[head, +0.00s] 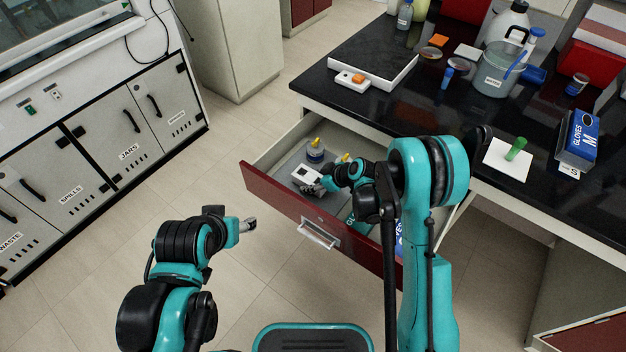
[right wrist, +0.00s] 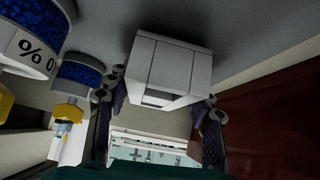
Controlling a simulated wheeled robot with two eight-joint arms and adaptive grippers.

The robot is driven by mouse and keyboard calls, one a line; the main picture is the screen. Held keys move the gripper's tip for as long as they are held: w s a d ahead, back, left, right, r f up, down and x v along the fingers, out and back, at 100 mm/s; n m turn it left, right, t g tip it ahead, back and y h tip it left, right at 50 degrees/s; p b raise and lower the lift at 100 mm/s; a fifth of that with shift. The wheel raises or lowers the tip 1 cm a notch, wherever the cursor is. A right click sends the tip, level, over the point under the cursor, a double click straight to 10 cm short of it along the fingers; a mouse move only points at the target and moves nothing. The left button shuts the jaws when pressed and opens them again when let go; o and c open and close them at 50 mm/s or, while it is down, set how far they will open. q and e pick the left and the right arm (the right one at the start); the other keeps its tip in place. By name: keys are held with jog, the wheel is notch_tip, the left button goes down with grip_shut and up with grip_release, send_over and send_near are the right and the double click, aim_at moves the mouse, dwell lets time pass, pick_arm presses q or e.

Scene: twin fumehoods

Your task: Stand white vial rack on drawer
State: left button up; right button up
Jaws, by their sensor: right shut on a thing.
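The white vial rack (head: 305,174) is a small white block with a dark slot, inside the open drawer (head: 272,201) near its left front corner. My right gripper (head: 318,186) reaches down into the drawer and is shut on the rack. In the right wrist view the rack (right wrist: 172,70) sits between the two dark fingers (right wrist: 162,108), close to the grey drawer floor (right wrist: 255,45). I cannot tell whether its base touches the floor. My left gripper (head: 246,226) hangs empty over the tiles left of the drawer; its finger gap is unclear.
A yellow-capped bottle (head: 315,153) stands in the drawer behind the rack; bottles with blue contents (right wrist: 82,78) show close by in the wrist view. The red drawer front (right wrist: 260,115) is near the right finger.

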jog(key=o, duration=1.6)
jog(key=shift+c, duration=0.2)
jog(key=shift+r, duration=0.1)
jog(key=shift+r, duration=0.35)
jog(key=s+d+r+m+h+p, duration=0.25)
jog(key=s+d+r, duration=0.4)
jog(key=r, duration=0.45)
jog(key=s+d+r+m+h+p, duration=0.1)
jog(key=s+d+r+m+p, duration=0.15)
jog(key=s+d+r, duration=0.55)
jog(key=s+d+r+m+t+h, duration=0.2)
jog(key=s+r+m, duration=0.4)
jog(key=s, duration=0.7)
jog(key=shift+d+r+h, duration=0.55)
jog(key=shift+d+h, duration=0.1)
jog(key=shift+d, duration=0.1)
